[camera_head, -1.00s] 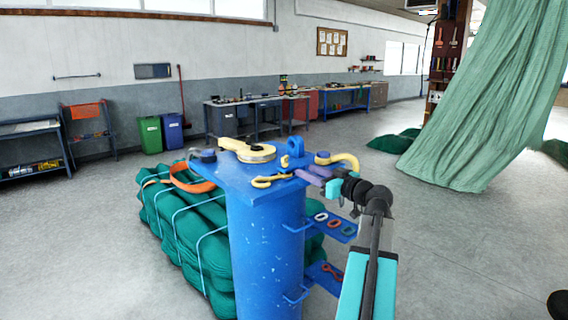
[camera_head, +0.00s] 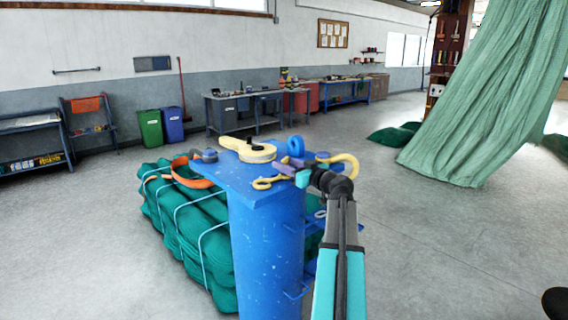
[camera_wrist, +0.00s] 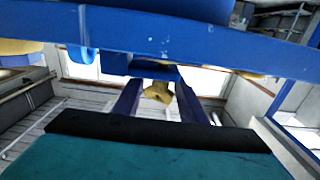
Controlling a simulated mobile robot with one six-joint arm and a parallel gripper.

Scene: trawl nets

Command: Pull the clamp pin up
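A blue post with a flat blue top plate (camera_head: 238,181) stands in the middle of the head view, holding several fittings. My gripper (camera_head: 283,169), with purple fingers, reaches over the plate's right side from the front right. In the wrist view its fingers (camera_wrist: 157,97) stand apart, with a gap between them. A small yellow piece (camera_wrist: 158,92) shows in that gap, below a blue part, and looks clear of both fingers. It may be the clamp pin; I cannot tell for certain. The fingers partly hide the clamp area in the head view.
Open floor lies to the right.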

